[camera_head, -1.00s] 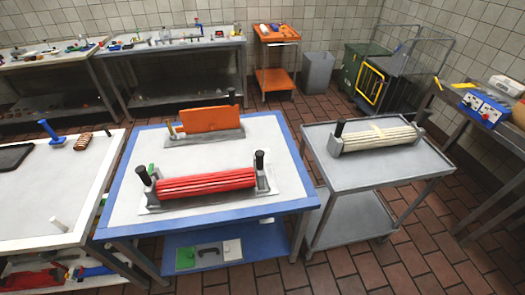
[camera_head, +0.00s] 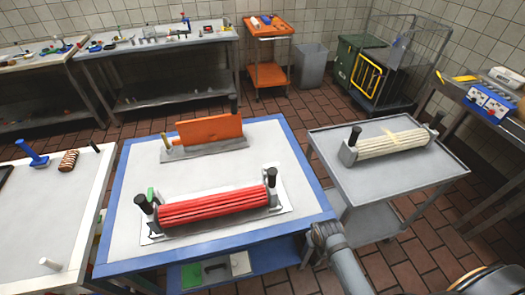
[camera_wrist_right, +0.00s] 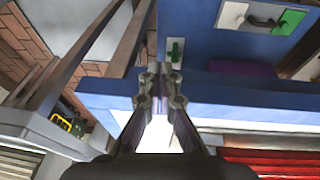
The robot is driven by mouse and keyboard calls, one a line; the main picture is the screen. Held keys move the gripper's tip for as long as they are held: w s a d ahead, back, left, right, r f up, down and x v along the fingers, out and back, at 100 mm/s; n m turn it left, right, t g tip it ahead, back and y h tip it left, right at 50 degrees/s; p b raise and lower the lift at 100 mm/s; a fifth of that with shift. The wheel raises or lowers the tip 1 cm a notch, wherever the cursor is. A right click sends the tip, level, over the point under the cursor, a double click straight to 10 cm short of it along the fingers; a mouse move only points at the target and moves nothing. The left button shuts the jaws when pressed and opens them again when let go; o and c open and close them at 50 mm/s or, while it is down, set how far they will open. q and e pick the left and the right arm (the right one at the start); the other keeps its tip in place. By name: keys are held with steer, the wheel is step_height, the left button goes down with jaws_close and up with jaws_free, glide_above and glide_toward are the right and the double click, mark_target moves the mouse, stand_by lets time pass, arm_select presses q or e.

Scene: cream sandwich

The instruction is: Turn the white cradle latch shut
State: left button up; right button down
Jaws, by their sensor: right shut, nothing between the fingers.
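The cradle with a bundle of white rods (camera_head: 388,145) lies on the grey cart at the right. A black upright post (camera_head: 352,137) stands at its left end and a dark post (camera_head: 436,120) leans outward at its right end. A pale strap-like piece crosses the rods. I cannot tell which part is the latch. My right gripper (camera_wrist_right: 160,78) is shut and empty in the right wrist view, in front of the blue table's edge and apart from the white cradle. A grey part of my right arm (camera_head: 343,262) shows low in the head view. My left gripper is out of view.
The blue-edged table (camera_head: 115,225) holds a cradle with red rods (camera_head: 215,206) and one with an orange block (camera_head: 210,130). The grey cart (camera_head: 440,172) has bare room around the white cradle. A gap of brick floor separates table and cart.

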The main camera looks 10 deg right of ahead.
steer(key=w+r, duration=0.1)
steer(key=w+a+r, duration=0.1)
steer(key=w, duration=0.1)
steer(key=shift+w+r, duration=0.3)
steer(key=w, duration=0.2)
steer(key=w+r, duration=0.1)
steer(key=w, duration=0.3)
steer(key=shift+w+a+r, duration=0.2)
steer(key=shift+a+r, duration=0.1)
steer(key=shift+a, duration=0.1)
steer(key=w+a+r+y, duration=0.1)
steer(key=w+a+r, duration=0.2)
steer(key=w+r, duration=0.65)
steer(key=w+a+r, duration=0.2)
steer(key=w+r, duration=0.7)
steer(key=w, duration=0.2)
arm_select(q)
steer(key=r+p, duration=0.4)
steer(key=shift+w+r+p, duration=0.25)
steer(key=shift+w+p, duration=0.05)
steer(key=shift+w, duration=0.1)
arm_select(e)
step_height(320, 180, down, 10)
steer(key=shift+s+r+t, duration=0.2)
steer(key=shift+t, duration=0.2)
steer(key=shift+a, duration=0.1)
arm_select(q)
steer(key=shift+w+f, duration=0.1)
